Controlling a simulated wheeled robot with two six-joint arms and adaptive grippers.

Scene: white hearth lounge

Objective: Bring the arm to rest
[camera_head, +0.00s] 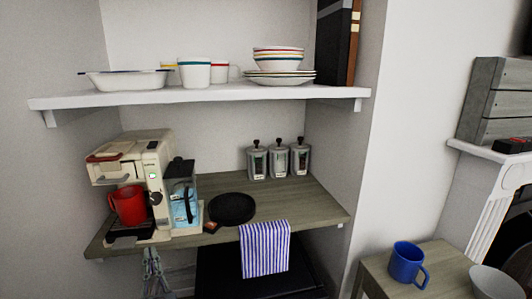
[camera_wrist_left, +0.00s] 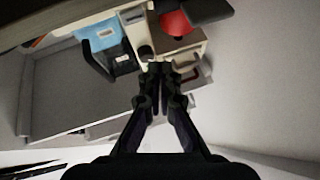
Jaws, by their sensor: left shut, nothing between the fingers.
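My left gripper (camera_wrist_left: 158,70) shows in the left wrist view, its two dark fingers together with nothing between them. In that view it points toward the coffee machine (camera_wrist_left: 141,34), which appears upside down there. I cannot tell the distance between them. The red mug also shows in the left wrist view (camera_wrist_left: 176,23). My right gripper is in neither view.
The wooden shelf (camera_head: 318,208) also holds a black round plate (camera_head: 232,209), three jars (camera_head: 279,161) and a striped towel (camera_head: 264,250) over its edge. Dishes (camera_head: 279,66) stand on the white shelf (camera_head: 220,94) above. A blue mug (camera_head: 406,263) is on a side table at right.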

